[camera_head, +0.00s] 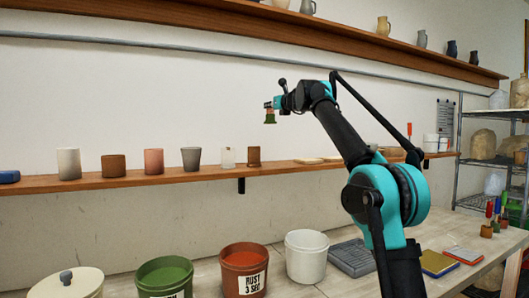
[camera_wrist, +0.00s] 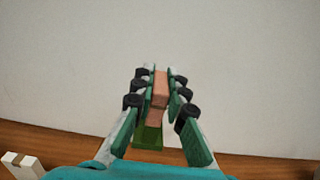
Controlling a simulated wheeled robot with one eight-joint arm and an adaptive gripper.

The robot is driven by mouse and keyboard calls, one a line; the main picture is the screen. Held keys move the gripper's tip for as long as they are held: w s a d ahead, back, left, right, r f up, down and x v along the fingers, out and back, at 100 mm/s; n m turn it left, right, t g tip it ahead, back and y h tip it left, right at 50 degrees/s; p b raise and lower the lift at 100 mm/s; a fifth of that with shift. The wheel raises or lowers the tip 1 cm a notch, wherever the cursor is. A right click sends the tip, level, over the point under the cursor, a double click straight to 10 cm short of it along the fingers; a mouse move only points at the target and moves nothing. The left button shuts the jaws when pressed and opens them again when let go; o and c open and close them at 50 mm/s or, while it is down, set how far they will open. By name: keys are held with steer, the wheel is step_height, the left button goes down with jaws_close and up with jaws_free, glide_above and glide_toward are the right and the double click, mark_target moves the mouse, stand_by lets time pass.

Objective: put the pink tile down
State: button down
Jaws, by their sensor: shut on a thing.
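My gripper (camera_head: 271,104) is raised in front of the wall, above the cup shelf in the picture. In the wrist view my gripper (camera_wrist: 160,80) is shut on the pink tile (camera_wrist: 160,92), whose bare pink part sits between the finger pads. The tile's end is green (camera_wrist: 150,135). In the head view the pink tile (camera_head: 270,117) is small and hangs below the fingers with its green end down. It touches nothing but the fingers there.
A shelf (camera_head: 215,174) carries several cups. On the table below stand a green bucket (camera_head: 164,275), a rust bucket (camera_head: 243,268) marked "RUST 3 SEC", and a white bucket (camera_head: 306,258). A grey ribbed tray (camera_head: 354,258), a yellow tile (camera_head: 437,264) and a red tile (camera_head: 464,255) lie farther right.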

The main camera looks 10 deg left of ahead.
step_height(320, 180, down, 17)
steer(key=shift+f, duration=0.1)
stand_by(0.5)
steer(key=shift+f, duration=0.15)
steer(key=c, duration=1.6)
jaws_free()
steer(key=shift+o, duration=0.2)
steer(key=v, duration=1.2)
steer(key=shift+r, duration=0.2)
